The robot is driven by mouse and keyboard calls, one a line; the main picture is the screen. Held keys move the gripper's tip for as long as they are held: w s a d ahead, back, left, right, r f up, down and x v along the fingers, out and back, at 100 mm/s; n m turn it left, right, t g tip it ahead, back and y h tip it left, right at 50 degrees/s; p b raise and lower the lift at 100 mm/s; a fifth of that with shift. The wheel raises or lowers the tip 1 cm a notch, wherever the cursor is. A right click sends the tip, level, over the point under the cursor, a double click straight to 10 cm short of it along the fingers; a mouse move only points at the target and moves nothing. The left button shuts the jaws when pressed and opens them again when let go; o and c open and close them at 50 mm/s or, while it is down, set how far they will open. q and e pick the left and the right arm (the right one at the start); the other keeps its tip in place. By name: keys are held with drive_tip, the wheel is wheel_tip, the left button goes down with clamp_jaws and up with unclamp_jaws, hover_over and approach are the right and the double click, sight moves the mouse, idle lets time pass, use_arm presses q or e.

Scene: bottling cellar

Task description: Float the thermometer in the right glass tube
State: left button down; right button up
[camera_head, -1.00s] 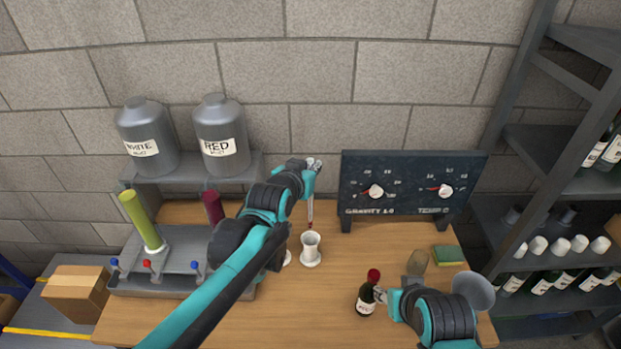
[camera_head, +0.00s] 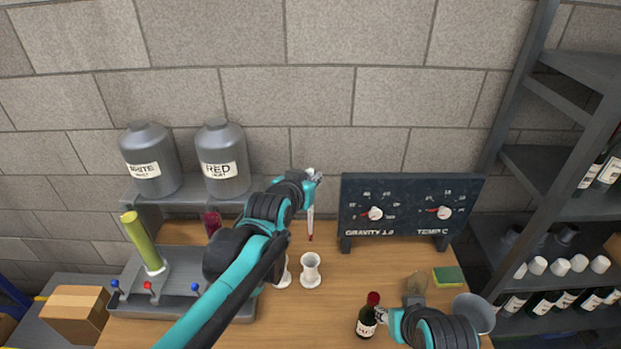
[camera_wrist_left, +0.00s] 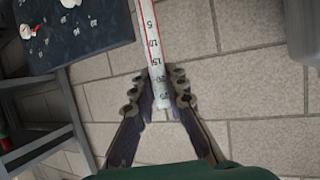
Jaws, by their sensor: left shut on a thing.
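My left gripper (camera_head: 312,177) is shut on the upper end of the thermometer (camera_head: 311,222), a slim white stick with a red line and a red lower tip. It hangs almost upright, its tip a little above the right glass tube (camera_head: 311,270) in the picture. In the left wrist view the thermometer (camera_wrist_left: 152,45), with its printed scale, sits between the two fingers (camera_wrist_left: 158,98). The left glass tube (camera_head: 285,277) is partly hidden by my left arm. My right gripper (camera_head: 385,315) is beside a dark bottle (camera_head: 366,322) with a red top; its finger gap is unclear.
A dark gauge panel (camera_head: 410,190) stands behind and right of the tubes. A green-yellow sponge (camera_head: 448,277) and a grey funnel-like cup (camera_head: 474,312) lie at right. Bare wood (camera_head: 330,315) lies in front of the tubes.

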use_arm(q)
wheel_tip(320, 180, up, 18)
drive_tip(key=p, duration=1.4)
drive_tip(key=shift+r+p, duration=0.25)
drive_tip(key=shift+p, duration=0.1)
use_arm(e)
wheel_tip(320, 180, up, 15)
drive_tip(key=shift+r, duration=0.15)
idle(0.6)
